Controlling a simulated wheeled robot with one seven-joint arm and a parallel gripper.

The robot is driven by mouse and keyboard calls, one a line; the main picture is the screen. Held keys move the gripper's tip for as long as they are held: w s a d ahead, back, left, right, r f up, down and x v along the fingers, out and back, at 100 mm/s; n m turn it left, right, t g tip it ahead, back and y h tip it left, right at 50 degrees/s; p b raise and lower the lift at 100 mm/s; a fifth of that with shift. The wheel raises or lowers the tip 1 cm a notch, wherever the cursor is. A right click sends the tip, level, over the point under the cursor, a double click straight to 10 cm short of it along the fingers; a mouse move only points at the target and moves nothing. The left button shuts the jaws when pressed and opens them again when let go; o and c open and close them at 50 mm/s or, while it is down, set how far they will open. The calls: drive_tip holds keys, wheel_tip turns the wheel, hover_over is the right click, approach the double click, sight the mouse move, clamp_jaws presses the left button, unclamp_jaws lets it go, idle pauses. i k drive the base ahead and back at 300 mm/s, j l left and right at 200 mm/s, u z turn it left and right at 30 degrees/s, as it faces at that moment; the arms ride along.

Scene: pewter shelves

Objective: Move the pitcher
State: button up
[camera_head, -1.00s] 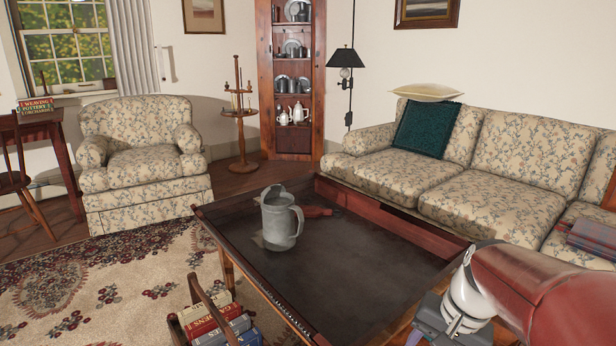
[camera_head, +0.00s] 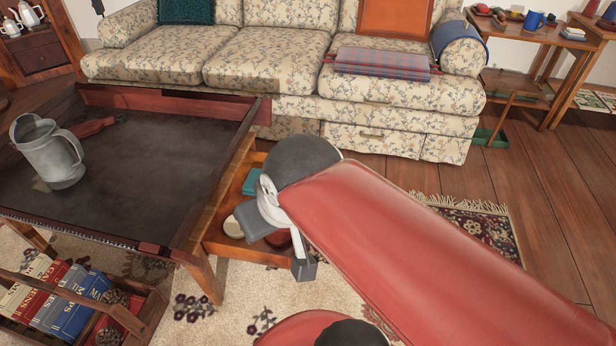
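A grey metal pitcher (camera_head: 50,152) stands upright on the dark top of a low wooden table (camera_head: 140,190), at the left of the head view. My gripper (camera_head: 275,240) is at the end of my red arm, right of the table, beside and over an open drawer. It is well apart from the pitcher.
The open drawer (camera_head: 215,243) holds small items. A wooden carrier (camera_head: 150,318) with books stands at the lower left. A floral sofa (camera_head: 265,65) lies behind the table. A side table (camera_head: 520,60) stands at the far right. Wooden floor (camera_head: 555,190) is clear at right.

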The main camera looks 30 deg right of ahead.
sight(42, 142)
drive_tip(key=l+z, duration=0.5)
drive_tip(key=u, duration=1.4)
drive_tip(key=i+j+u, duration=0.15)
drive_tip(key=j+u, duration=0.2)
drive_tip(key=i+j+u, duration=0.3)
drive_tip(key=j, duration=0.25)
drive_tip(key=i+j+u, duration=0.15)
drive_tip(key=j+u, duration=0.2)
drive_tip(key=i+j+u, duration=0.55)
drive_tip(key=i, duration=0.35)
drive_tip(key=i+z, duration=0.75)
drive_tip(key=i+j+z, duration=0.2)
drive_tip(key=i+z, duration=0.15)
drive_tip(key=i+l+z, duration=0.15)
drive_tip(key=z, duration=0.25)
drive_tip(key=i+z, duration=0.25)
drive_tip(key=z, duration=0.2)
drive_tip(key=i+z, duration=0.25)
drive_tip(key=z, duration=0.15)
drive_tip(key=i+z, duration=0.25)
drive_tip(key=z, duration=0.15)
drive_tip(key=i+j+z, duration=0.1)
drive_tip(key=z, duration=0.3)
drive_tip(key=i+j, duration=0.05)
drive_tip(key=i, duration=0.05)
